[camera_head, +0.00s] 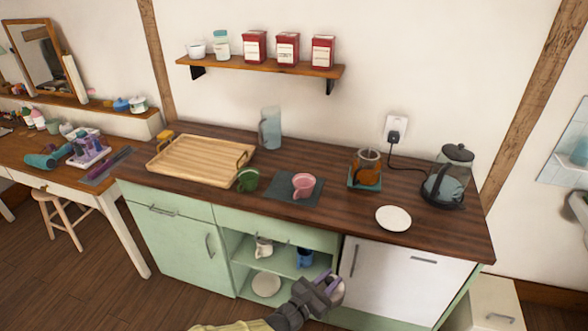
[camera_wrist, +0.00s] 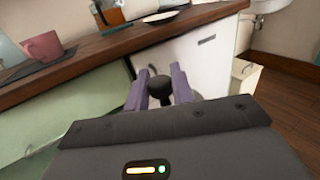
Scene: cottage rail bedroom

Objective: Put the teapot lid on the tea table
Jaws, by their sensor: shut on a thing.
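My gripper (camera_head: 328,281) is in front of the counter's lower cabinets, below the counter top's front edge. In the wrist view, its two purple fingers (camera_wrist: 160,88) are closed around a dark round knob, which I take to be the teapot lid (camera_wrist: 160,84). The fingers hide much of the lid. In the head view, a small pale part of the lid (camera_head: 337,293) shows beside the fingers. A glass pot with amber liquid (camera_head: 366,172), open at the top, stands on a teal mat on the counter. I cannot pick out a tea table for certain.
The dark wood counter (camera_head: 340,204) holds a wooden tray (camera_head: 190,171), a pink cup (camera_head: 303,186), a green cup (camera_head: 248,180), a white plate (camera_head: 393,218) and a kettle (camera_head: 450,180). A desk (camera_head: 85,190) with a stool (camera_head: 57,215) stands at left. Floor shows at lower left.

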